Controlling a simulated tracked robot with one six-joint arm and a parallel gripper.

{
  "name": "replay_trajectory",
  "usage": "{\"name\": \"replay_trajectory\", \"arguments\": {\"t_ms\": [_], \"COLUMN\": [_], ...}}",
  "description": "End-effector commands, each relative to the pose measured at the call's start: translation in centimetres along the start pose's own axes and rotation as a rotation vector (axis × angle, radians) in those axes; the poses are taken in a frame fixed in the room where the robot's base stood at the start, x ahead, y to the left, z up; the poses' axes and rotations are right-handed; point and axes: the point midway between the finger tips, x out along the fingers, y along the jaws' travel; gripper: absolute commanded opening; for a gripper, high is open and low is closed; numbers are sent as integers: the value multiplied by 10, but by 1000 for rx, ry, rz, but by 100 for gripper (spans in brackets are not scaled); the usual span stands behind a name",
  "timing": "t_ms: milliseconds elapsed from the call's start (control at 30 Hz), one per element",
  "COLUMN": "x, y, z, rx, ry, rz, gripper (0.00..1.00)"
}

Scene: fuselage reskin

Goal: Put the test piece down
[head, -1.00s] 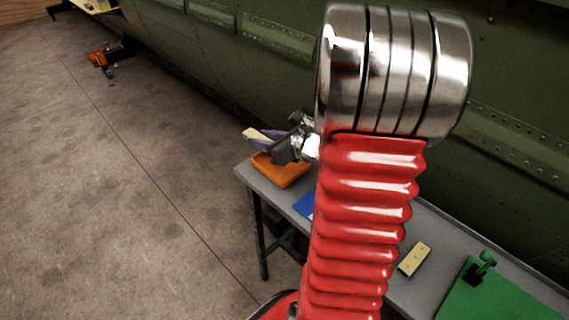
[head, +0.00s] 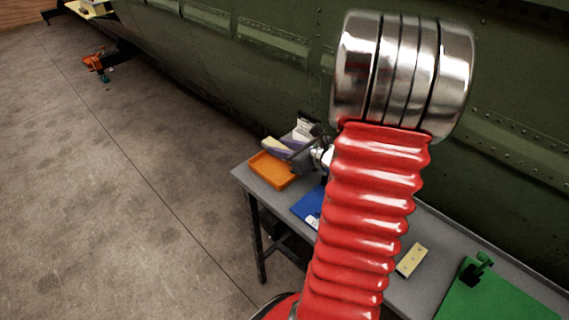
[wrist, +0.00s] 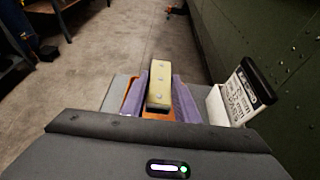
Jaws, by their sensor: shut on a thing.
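My gripper (head: 290,150) is at the far left end of the grey bench, above the orange tray (head: 268,171). In the wrist view its purple finger pads are shut on the test piece (wrist: 160,78), a pale yellow block with dark dots along its face. The test piece also shows in the head view (head: 272,145) as a small yellow end beyond the fingers. The tray shows as orange edges (wrist: 131,96) around the fingers in the wrist view. Whether the piece touches the tray cannot be told.
The bench (head: 262,192) also bears a blue item (head: 307,205), another yellow dotted block (head: 412,260) and a green mat (head: 490,300). The green riveted fuselage (head: 250,90) rises close behind.

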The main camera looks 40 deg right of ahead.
Motion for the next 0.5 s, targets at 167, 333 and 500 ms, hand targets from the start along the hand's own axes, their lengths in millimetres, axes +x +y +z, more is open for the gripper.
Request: {"name": "replay_trajectory", "arguments": {"t_ms": [167,333,500], "x": [9,12,12], "y": [0,0,0], "z": [-22,-28,-28], "rx": [3,0,-1], "ry": [2,-1,-1], "rz": [1,0,-1], "gripper": [5,5,5]}}
